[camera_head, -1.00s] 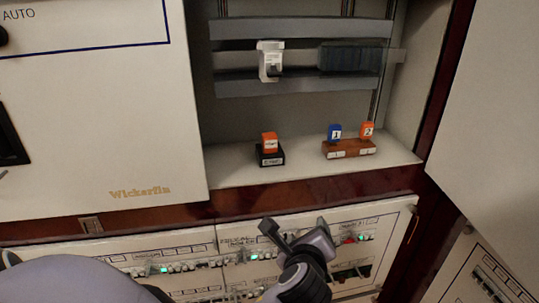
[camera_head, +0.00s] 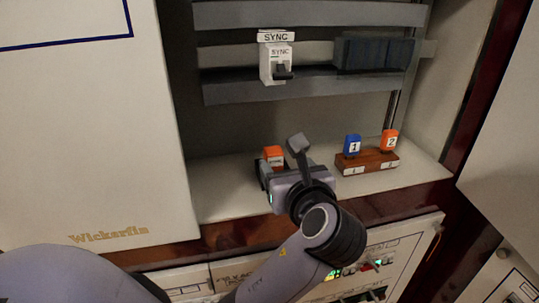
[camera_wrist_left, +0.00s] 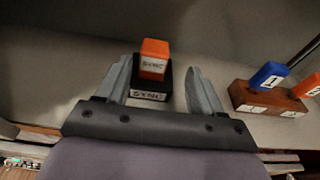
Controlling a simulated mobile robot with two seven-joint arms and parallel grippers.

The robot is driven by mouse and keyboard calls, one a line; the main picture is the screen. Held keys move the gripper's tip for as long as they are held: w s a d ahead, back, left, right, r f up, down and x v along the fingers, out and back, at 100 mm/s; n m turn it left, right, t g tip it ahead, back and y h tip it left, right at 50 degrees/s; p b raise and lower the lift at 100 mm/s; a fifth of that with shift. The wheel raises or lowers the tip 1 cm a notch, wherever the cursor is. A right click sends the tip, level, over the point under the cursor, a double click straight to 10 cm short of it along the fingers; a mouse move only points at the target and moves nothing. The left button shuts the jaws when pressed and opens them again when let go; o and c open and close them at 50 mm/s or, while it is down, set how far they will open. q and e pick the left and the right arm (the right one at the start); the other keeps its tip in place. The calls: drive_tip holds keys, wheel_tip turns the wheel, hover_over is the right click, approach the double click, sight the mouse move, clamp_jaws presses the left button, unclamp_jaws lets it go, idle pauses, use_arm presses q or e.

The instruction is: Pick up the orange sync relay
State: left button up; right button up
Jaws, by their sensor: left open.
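The orange sync relay (camera_head: 273,153) sits in its black base on the cabinet shelf. In the left wrist view the orange relay (camera_wrist_left: 154,57) stands upright on the black base labelled SYNC (camera_wrist_left: 150,92). My left gripper (camera_head: 282,160) is open in front of it. In the left wrist view its two fingers (camera_wrist_left: 161,80) reach forward on either side of the relay and base, with the left finger closer to them than the right. In the head view my gripper hides most of the base. My right gripper is not in view.
A wooden block (camera_head: 367,162) right of the gripper holds a blue relay marked 1 (camera_head: 352,145) and an orange relay marked 2 (camera_head: 389,141). A white SYNC breaker (camera_head: 276,62) hangs on the rail above. The cabinet's left panel (camera_head: 90,150) stands beside the shelf.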

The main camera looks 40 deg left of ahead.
sight(271, 154)
use_arm(q)
drive_tip(key=shift+s+a+b+x, duration=0.1)
drive_tip(key=shift+x, duration=1.15)
drive_tip(key=shift+s+a+b+x, duration=0.1)
drive_tip(key=shift+s+b+x, duration=0.05)
drive_tip(key=shift+x, duration=1.05)
drive_tip(key=shift+s+a+b+x, duration=0.1)
drive_tip(key=shift+a+x, duration=0.05)
drive_tip(key=shift+x, duration=1.1)
drive_tip(key=c, duration=1.1)
